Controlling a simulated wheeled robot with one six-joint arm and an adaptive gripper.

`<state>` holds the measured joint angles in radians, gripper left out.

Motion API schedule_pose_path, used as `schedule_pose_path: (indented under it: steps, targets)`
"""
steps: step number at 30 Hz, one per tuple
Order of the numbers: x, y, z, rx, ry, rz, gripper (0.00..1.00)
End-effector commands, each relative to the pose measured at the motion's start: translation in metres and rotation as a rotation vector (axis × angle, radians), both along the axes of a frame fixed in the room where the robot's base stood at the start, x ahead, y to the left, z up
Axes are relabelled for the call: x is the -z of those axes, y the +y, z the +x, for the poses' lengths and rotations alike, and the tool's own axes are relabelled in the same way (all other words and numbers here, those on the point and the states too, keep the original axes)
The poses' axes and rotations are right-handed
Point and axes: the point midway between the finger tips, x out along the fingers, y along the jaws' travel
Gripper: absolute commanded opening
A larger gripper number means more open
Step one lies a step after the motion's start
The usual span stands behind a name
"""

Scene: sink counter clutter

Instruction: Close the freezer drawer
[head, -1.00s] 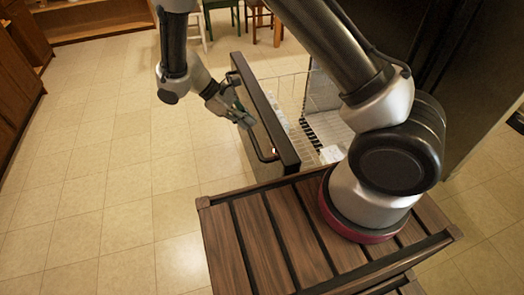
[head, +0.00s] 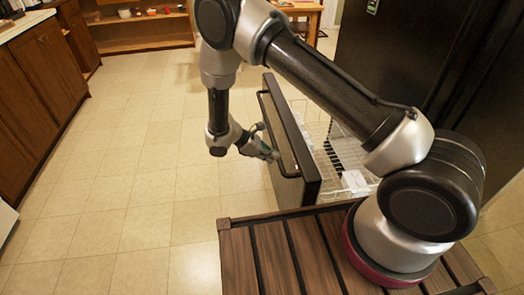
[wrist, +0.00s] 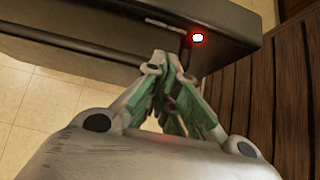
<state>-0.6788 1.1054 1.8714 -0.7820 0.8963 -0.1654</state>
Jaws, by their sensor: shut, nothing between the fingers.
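The freezer drawer (head: 292,135) stands pulled out from the black fridge (head: 425,70), its dark front panel facing left and a bar handle (head: 268,108) along its outer face. Its wire basket (head: 318,128) shows behind the panel and holds a white item (head: 354,183). My gripper (head: 273,156) is shut and empty on the outer side of the panel. In the wrist view the green-padded fingers (wrist: 167,64) meet close to the dark drawer front (wrist: 85,42). I cannot tell whether they touch it.
A slatted wooden top (head: 260,262), under my arm's base, lies close to the drawer's near end. Wooden cabinets (head: 45,75) line the left side. Tiled floor (head: 130,190) left of the drawer is clear. A wooden table (head: 300,10) stands beyond the drawer.

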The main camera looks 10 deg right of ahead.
Motion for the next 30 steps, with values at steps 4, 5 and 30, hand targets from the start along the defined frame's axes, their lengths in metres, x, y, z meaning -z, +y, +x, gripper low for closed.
schedule_pose_path:
  steps: [4, 5, 30]
  targets:
    - [0.012, -0.024, 0.000, 0.004, 0.001, -0.001, 0.00]
    - [0.012, -0.029, 0.000, 0.003, 0.000, -0.001, 0.00]
    - [0.012, -0.052, 0.000, 0.001, -0.001, 0.000, 0.00]
